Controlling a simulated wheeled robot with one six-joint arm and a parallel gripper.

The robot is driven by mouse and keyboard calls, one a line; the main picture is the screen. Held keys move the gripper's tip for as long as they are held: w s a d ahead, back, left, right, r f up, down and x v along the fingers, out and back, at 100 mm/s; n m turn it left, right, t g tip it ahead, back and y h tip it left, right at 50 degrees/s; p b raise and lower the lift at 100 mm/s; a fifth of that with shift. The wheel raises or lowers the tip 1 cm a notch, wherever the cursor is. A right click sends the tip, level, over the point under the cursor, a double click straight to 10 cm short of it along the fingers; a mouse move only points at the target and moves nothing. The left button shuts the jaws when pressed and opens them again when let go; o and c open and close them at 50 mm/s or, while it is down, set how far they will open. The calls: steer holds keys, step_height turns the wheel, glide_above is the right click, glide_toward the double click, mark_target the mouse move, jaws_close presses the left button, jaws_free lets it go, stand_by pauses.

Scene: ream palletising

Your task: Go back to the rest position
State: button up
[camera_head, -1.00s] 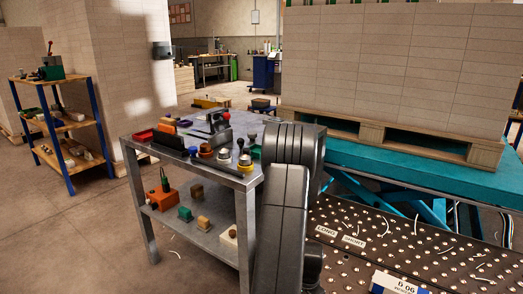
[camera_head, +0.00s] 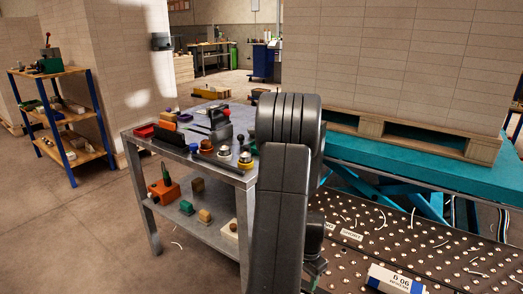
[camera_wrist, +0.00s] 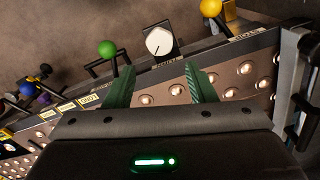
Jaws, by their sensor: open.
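My gripper (camera_wrist: 160,88) shows in the wrist view with its two green fingers spread apart. Nothing is between them. It is over the edge of the studded ball-roller table (camera_wrist: 240,78), which also shows in the head view (camera_head: 385,225).
A metal cart (camera_head: 205,245) with tools and knobs stands left of my arm. A teal lift table (camera_head: 410,172) carries a pallet (camera_head: 430,142) with a large stack (camera_head: 400,60). A labelled ream (camera_head: 395,280) lies on the roller table. A shelf (camera_head: 60,125) stands far left.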

step_height(320, 180, down, 10)
steer(key=b, duration=0.3)
steer(key=shift+r+m, duration=0.15)
steer(key=shift+m, duration=0.35)
step_height(320, 180, up, 15)
steer(key=p, duration=0.6)
steer(key=shift+f+n+b, duration=0.25)
steer(key=shift+f+n, duration=0.8)
steer(key=shift+n, duration=0.65)
steer(key=shift+f+n+b, duration=0.3)
steer(key=shift+f+n, duration=0.75)
steer(key=shift+n, duration=0.65)
steer(key=shift+f+n+b, duration=0.25)
steer(key=shift+f+n, duration=0.8)
steer(key=shift+n, duration=0.65)
steer(key=shift+s+a, duration=0.1)
